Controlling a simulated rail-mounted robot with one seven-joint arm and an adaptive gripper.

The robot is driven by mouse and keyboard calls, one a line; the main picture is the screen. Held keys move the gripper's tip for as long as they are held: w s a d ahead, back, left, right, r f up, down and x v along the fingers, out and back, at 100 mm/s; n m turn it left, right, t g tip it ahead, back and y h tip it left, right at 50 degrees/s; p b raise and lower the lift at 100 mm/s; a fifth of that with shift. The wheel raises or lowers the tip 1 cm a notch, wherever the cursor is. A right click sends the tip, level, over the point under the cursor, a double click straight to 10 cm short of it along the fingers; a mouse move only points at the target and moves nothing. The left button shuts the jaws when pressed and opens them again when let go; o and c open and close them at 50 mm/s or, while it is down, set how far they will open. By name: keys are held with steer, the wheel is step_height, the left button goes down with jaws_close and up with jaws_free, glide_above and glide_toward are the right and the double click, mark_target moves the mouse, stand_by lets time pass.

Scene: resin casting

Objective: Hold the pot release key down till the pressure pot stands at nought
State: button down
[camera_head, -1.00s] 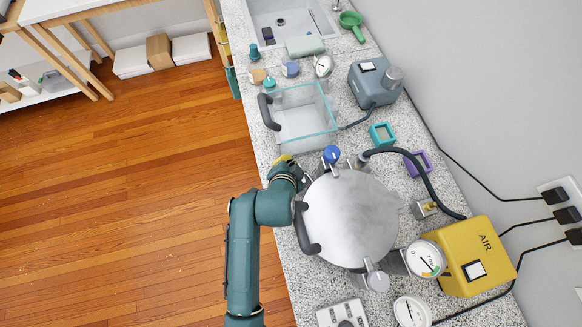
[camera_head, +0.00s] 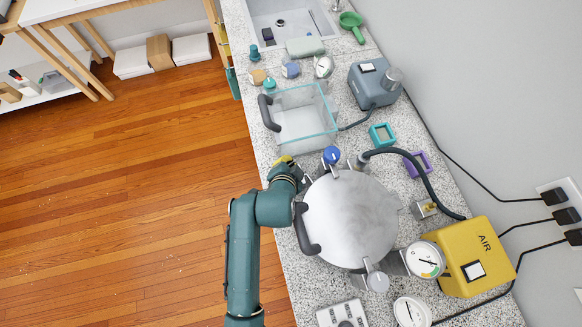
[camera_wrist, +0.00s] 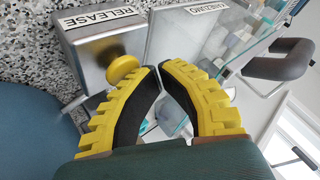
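The pressure pot (camera_head: 350,220) stands on the counter with its round metal lid on and a black handle at its left. Its white dial gauge (camera_head: 426,260) faces up at the right, with a dark needle too small to read exactly. In the wrist view the release key (camera_wrist: 123,68) is a yellow round knob on a metal box labelled RELEASE (camera_wrist: 92,50). My gripper (camera_wrist: 163,68) has its yellow, black-padded fingers together at the tips, holding nothing, beside and partly over the key. I cannot tell whether the key is pressed. In the head view my gripper (camera_head: 284,160) is left of the pot.
A clear-walled chamber (camera_head: 303,115) with a black handle stands just beyond my gripper. A yellow AIR unit (camera_head: 477,257) sits right of the pot, joined by a black hose (camera_head: 420,165). A white dial (camera_head: 411,311) lies near the front. Open floor lies left.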

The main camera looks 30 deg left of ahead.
steer(key=shift+s+d+r+p, duration=0.2)
steer(key=shift+d+p, duration=0.2)
steer(key=shift+p, duration=0.15)
steer(key=shift+s+d+r+p, duration=0.25)
steer(key=shift+s+p, duration=0.2)
steer(key=shift+f, duration=0.1)
steer(key=r+p, duration=0.4)
steer(key=r, duration=0.1)
steer(key=shift+s+d+r+p, duration=0.1)
steer(key=shift+d+r+p, duration=0.1)
steer(key=shift+d+p, duration=0.2)
steer(key=shift+r, duration=0.1)
steer(key=shift+a, duration=0.2)
